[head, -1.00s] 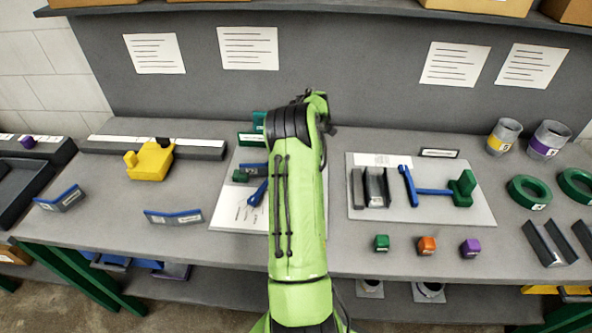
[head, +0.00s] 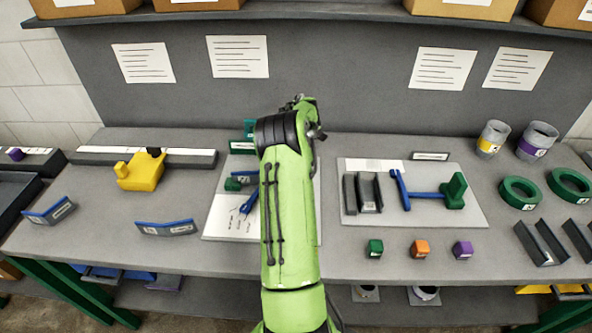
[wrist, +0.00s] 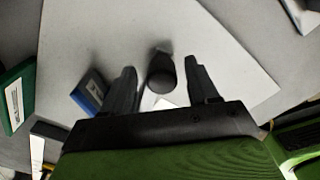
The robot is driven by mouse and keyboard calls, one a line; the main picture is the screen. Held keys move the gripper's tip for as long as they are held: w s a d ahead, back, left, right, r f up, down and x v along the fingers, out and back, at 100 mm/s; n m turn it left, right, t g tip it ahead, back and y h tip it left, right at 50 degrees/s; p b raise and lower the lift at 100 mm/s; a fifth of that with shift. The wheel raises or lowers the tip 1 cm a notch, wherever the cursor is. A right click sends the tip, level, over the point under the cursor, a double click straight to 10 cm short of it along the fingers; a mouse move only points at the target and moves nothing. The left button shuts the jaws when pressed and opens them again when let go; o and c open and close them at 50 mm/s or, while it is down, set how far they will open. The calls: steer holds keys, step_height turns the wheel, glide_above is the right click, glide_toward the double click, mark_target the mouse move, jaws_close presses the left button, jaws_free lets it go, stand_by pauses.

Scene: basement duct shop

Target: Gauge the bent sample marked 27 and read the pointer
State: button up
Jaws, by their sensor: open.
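Two dark bent samples with blue edges lie at the left of the bench in the head view: one far left (head: 50,211), one nearer the middle (head: 168,228). Their label numbers are too small to read. The gauge plate (head: 218,218) is in the middle, partly hidden by my arm. In the wrist view my gripper (wrist: 160,68) is open above a pale plate, with a dark round post (wrist: 161,76) between or below the fingers. A dark blue-edged piece (wrist: 90,91) is left of them.
A second plate (head: 408,214) with channels and a blue-green fixture lies to the right. Green, orange and purple cubes (head: 421,249) line the front. Rings, cups and channels fill the right end.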

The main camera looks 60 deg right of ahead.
step_height(320, 180, up, 16)
steer(key=p, duration=0.3)
steer(key=shift+f+p, duration=0.15)
steer(key=shift+p, duration=0.2)
